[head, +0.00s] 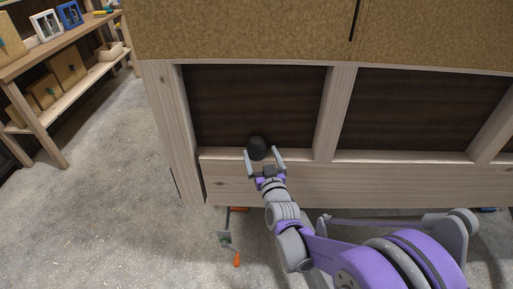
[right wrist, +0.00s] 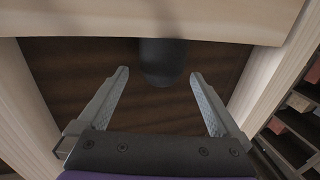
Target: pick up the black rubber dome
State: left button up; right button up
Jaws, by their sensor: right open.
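The black rubber dome (head: 257,147) sits at the front lip of a dark recessed shelf under a cork-topped bench. In the head view it is just beyond and between the fingertips of my right gripper (head: 264,156). In the right wrist view the dome (right wrist: 162,62) is dark and rounded, ahead of the fingertips and centred between them. My right gripper (right wrist: 158,78) is open, with nothing between its fingers that I can see touching. My left gripper is not in view.
The wooden bench frame (head: 333,112) has uprights on both sides of the recess and a front board (head: 400,183) below. A tool with an orange handle (head: 237,258) lies on the floor. A shelf unit (head: 45,142) stands at the left, with open floor between.

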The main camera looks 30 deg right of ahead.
aim_at(259, 151)
jog(key=x, duration=0.4)
jog(key=shift+w+a+f, duration=0.15)
jog(key=shift+w, duration=0.05)
jog(key=c, duration=1.2)
jog(key=shift+s, duration=0.1)
jog(key=shift+c, duration=0.2)
